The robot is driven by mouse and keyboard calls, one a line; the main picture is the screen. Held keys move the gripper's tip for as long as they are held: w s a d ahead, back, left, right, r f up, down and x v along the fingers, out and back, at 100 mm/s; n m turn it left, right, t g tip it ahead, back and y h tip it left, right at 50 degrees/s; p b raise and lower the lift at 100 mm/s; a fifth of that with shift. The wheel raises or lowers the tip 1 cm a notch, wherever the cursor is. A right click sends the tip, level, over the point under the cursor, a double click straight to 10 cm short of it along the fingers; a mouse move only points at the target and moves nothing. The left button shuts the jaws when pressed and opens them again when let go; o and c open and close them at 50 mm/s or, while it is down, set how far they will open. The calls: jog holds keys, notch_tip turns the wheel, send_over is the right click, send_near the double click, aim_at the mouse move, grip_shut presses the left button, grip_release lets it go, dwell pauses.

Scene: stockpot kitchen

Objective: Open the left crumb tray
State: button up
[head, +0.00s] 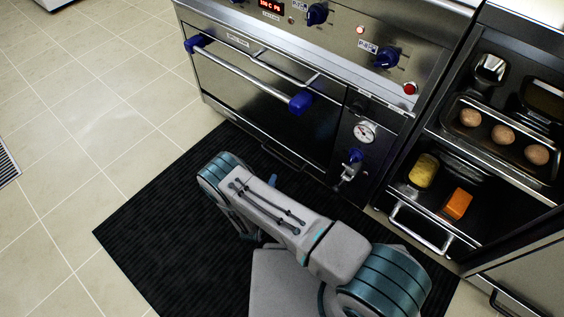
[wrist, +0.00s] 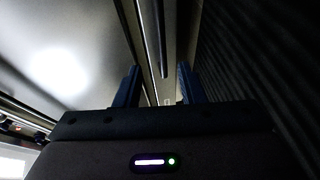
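The range's low front shows a dark tray handle (head: 284,156) near the floor, under the oven door; I take this as the left crumb tray, though its label is not readable. The panel there looks closed. In the wrist view, my gripper (wrist: 157,75) has two blue fingers standing apart. A long thin bar (wrist: 161,40) runs up the picture between them; I cannot tell whether it touches either finger. In the head view, my arm hides most of the gripper, and a small blue piece of it (head: 272,179) shows just below the tray handle.
The oven door handle (head: 245,76) with blue ends sticks out above. A gauge (head: 364,132) and a drain valve (head: 351,164) are to the right. An open cabinet at right holds a tray (head: 492,155) of round brown items. A black mat (head: 165,225) covers the floor.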

aim_at(282, 160)
jog(key=shift+b+x, duration=2.8)
jog(key=shift+x, duration=4)
grip_shut()
